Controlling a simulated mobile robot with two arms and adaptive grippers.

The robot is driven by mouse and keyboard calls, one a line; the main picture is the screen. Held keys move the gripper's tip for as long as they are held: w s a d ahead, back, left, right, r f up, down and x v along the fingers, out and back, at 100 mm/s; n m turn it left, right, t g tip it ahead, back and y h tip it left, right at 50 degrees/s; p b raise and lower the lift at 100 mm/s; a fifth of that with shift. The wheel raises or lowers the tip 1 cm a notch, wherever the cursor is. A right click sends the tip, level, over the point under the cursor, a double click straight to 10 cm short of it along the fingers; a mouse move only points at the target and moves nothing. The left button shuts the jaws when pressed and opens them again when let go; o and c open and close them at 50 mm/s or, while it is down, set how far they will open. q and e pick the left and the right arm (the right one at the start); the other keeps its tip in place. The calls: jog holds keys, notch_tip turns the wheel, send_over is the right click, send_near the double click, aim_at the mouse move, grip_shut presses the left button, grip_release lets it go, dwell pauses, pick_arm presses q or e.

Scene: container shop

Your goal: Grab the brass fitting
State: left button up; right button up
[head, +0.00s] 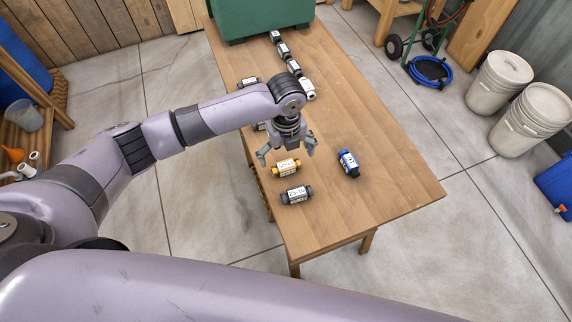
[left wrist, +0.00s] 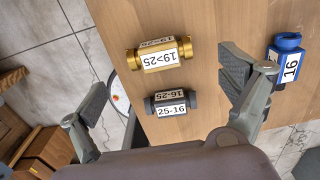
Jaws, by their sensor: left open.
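The brass fitting (head: 286,168) is a gold-coloured piece with a white label, lying on the wooden table (head: 400,187) near its left edge. In the left wrist view the brass fitting (left wrist: 160,54) reads "19>25" and lies ahead of and between the fingers. My left gripper (head: 286,154) is open and empty above the table, just behind the brass fitting in the head view. Its spread fingers also show in the left wrist view (left wrist: 165,105). The fingers appear apart from the fitting. My right gripper is not in view.
A blue fitting (head: 348,163) lies to the right. Several dark fittings (head: 283,50) line the table's far part, near a green box (head: 262,18). The table's right side is clear.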

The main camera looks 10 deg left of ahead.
aim_at(286, 164)
pick_arm(q)
notch_tip(286, 164, down, 5)
jog(key=shift+r+p, duration=0.15)
jog(key=shift+p, duration=0.55)
jog(key=shift+f, duration=0.5)
jog(key=c, duration=1.3)
jog(key=shift+r, duration=0.1)
